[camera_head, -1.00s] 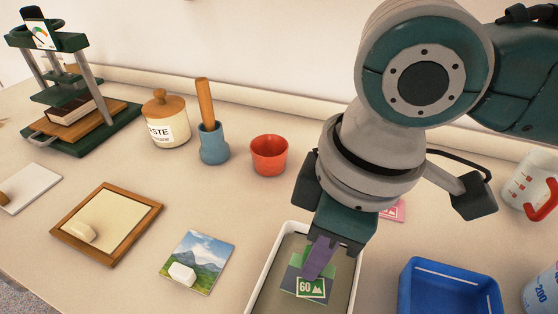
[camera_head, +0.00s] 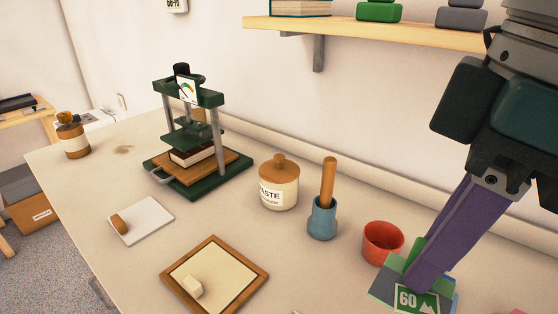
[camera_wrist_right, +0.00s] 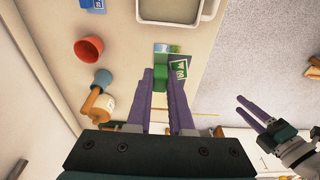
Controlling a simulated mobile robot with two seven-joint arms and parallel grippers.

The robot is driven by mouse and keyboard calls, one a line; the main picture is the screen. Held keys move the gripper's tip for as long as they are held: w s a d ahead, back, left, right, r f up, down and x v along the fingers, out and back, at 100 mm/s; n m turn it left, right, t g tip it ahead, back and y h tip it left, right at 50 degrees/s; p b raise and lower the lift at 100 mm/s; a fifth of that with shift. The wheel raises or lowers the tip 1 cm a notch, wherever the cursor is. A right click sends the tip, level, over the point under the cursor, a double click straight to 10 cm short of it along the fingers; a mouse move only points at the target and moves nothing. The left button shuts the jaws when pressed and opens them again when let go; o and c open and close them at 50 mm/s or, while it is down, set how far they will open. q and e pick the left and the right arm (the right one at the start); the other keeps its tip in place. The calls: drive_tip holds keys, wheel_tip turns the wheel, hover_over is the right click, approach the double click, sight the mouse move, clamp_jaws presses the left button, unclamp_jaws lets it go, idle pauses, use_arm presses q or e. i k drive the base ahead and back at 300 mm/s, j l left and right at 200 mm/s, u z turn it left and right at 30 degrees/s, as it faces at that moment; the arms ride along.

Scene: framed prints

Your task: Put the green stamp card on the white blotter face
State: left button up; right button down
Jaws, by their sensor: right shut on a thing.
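The green stamp card (camera_head: 408,294), marked 60, is held in the air by its green grip block, tilted, in front of the red cup. My right gripper (camera_head: 430,270) is shut on it; in the right wrist view the card (camera_wrist_right: 179,70) shows at the fingertips. A white flat pad (camera_head: 146,226) with a brown knob lies at the left. I cannot tell which is the blotter. My left gripper (camera_wrist_right: 240,104) is open and empty in the right wrist view.
A green press (camera_head: 205,188) stands at the back left. The paste jar (camera_head: 279,182), blue mortar with pestle (camera_head: 322,218) and red cup (camera_head: 382,242) line the back. A wall shelf (camera_head: 360,31) is above. Bench surface is clear between pad and frame.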

sight(145, 214)
drive_tip(key=i+j, duration=0.15)
drive_tip(key=j, duration=0.25)
drive_tip(key=i+j, duration=0.2)
drive_tip(key=j, duration=0.2)
drive_tip(key=i+j, duration=0.15)
drive_tip(key=j, duration=0.2)
drive_tip(key=i+j, duration=0.15)
drive_tip(key=j, duration=0.25)
drive_tip(key=i+j, duration=0.2)
drive_tip(key=j, duration=0.2)
